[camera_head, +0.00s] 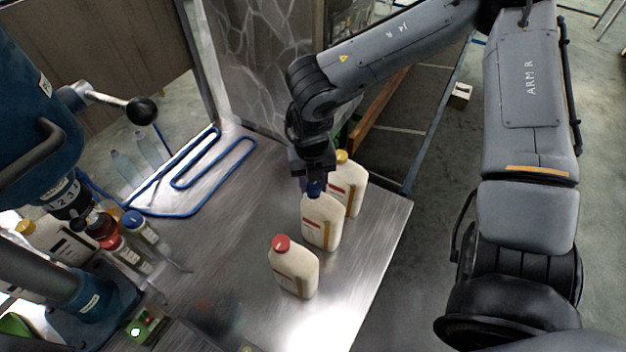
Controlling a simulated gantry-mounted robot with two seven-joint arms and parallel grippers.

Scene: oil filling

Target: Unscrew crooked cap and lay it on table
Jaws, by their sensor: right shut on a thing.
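Three cream bottles with labels stand in a row on the metal table (215,255). The front bottle (294,268) has a red cap (281,242). The middle bottle (321,222) has a dark blue cap (316,189), partly hidden by the gripper. The rear bottle (352,188) has a yellow cap (342,156). My right gripper (313,181) points down over the middle bottle and is shut on its blue cap. I cannot tell whether this cap sits crooked. My left gripper is not in view.
A blue drill press (45,110) stands at the left. A blue tube frame (212,165) lies at the table's back. The table is bare left of the three bottles; its right edge is near them.

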